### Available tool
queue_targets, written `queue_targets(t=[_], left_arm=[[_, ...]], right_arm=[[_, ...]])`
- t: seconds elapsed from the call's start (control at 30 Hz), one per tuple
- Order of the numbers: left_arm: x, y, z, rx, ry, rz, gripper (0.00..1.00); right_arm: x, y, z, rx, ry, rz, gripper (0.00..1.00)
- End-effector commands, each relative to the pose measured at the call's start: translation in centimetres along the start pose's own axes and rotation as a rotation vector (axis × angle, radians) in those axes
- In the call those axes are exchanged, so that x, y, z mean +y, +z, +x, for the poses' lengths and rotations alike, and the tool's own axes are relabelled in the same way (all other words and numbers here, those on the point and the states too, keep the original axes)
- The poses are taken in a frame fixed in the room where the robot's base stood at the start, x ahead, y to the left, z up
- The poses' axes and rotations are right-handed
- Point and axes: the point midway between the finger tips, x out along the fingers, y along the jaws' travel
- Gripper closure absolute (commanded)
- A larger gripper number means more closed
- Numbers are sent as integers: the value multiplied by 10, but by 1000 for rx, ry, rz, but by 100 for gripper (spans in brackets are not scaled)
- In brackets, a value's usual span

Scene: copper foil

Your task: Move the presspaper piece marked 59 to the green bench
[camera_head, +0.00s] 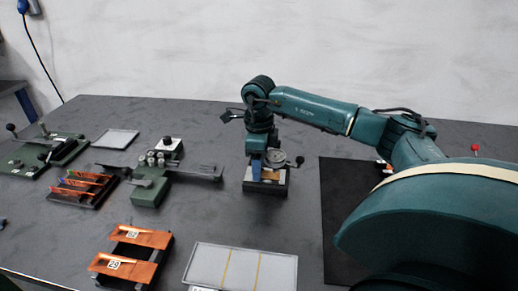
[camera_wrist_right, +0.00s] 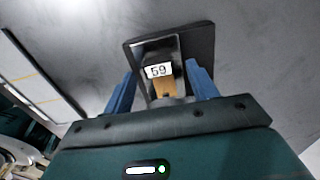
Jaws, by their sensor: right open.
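The presspaper piece marked 59 is a small tan piece with a white label (camera_wrist_right: 158,71) in the right wrist view. It lies on a dark stand with a round dial (camera_head: 276,157); its tan edge (camera_head: 270,175) shows in the head view. My right gripper (camera_head: 264,168) is down over this stand. Its blue fingers (camera_wrist_right: 161,88) are open, one on each side of the piece, with no clear grip on it. A green fixture with black levers (camera_head: 45,150) stands at the far left, and a green block with a long grey bar (camera_head: 150,190) stands nearer the middle. I cannot tell which is the green bench.
A dark rack holds copper pieces, one labelled 29 (camera_head: 115,264). A grey tray with yellow lines (camera_head: 240,268) lies at the front. A small rack with orange strips (camera_head: 82,188) and a pale tray (camera_head: 115,138) are at left. A black mat (camera_head: 340,200) lies right.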

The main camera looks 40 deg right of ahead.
Motion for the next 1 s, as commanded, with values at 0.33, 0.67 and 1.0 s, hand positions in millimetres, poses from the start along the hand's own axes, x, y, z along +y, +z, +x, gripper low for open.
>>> queue_targets(t=[0.33, 0.67, 1.0], left_arm=[[1, 1, 0, -3, 2, 0, 64], [2, 0, 0, -1, 4, 0, 64], [2, -2, 0, 4, 4, 0, 64]], right_arm=[[0, 0, 7, 0, 0, 0, 42], [0, 0, 7, 0, 0, 0, 65], [0, 0, 7, -1, 0, 0, 71]])
